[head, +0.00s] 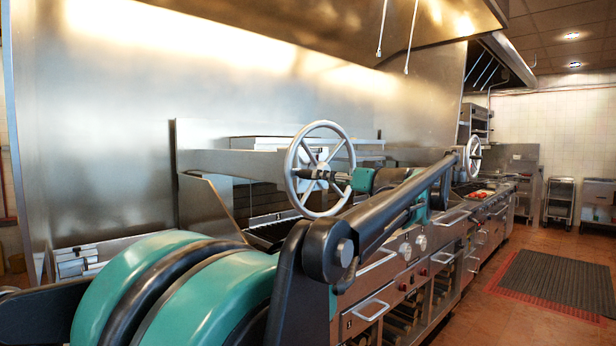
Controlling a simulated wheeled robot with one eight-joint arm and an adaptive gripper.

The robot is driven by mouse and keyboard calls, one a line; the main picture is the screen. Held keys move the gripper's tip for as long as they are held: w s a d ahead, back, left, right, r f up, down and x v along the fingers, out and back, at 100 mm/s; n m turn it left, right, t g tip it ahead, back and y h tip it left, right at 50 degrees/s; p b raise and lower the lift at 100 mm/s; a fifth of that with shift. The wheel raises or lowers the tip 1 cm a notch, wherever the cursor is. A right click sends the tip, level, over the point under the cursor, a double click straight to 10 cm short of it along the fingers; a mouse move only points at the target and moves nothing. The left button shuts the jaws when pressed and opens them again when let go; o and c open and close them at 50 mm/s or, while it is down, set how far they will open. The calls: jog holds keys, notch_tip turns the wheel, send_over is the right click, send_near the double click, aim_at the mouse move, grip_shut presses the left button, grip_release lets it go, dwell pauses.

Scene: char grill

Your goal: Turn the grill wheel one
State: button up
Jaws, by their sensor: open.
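A large silver spoked grill wheel (288,168) stands upright at the near end of the grill line in the head view. A second, similar wheel (473,155) stands farther along, partly behind my arm. My gripper (312,175) is at the near wheel, overlapping its hub and spokes in the picture. The gripper is open, with its dark fingers pointing left. I cannot tell whether the fingers touch the wheel or what lies between them. The wheel's mount is partly hidden by my arm.
The grill front with knobs and handles (371,309) runs away to the right. A steel wall and hood (110,110) stand behind.

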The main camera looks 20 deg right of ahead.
aim_at(308, 175)
jog(key=x, duration=0.8)
jog(key=shift+w, duration=0.15)
grip_shut()
dwell(0.3)
